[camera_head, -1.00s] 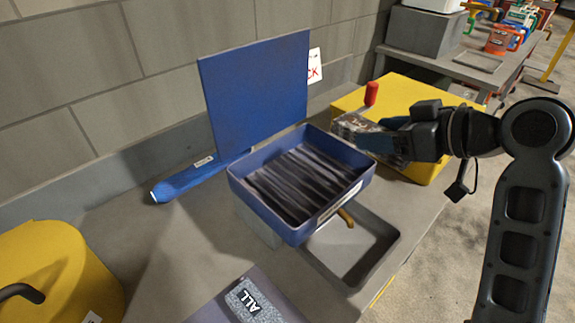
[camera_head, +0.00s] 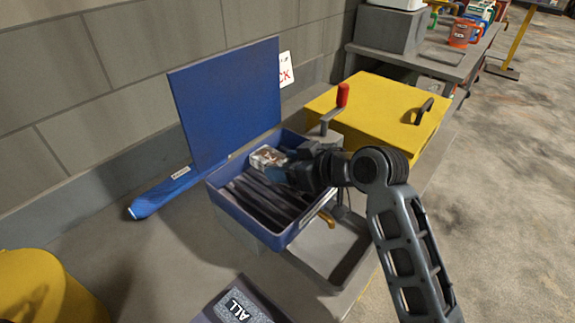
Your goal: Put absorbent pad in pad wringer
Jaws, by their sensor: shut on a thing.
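The pad wringer (camera_head: 213,200) looks to be the blue open box on the bench, with dark ridges inside. Its flat blue lid (camera_head: 228,105) stands upright at the back. My gripper (camera_head: 279,168) is shut on the absorbent pad (camera_head: 266,157), a small grey and white mottled block. The pad is over the back right part of the box, near the rim. I cannot tell whether it touches the ridges. My gripper and arm hide part of the pad and the box's right side.
A yellow case (camera_head: 375,105) stands right behind my arm, and a red-knobbed crank (camera_head: 342,95) rises beside it. A grey shallow tray (camera_head: 335,283) lies in front. A blue roll (camera_head: 160,193) lies left.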

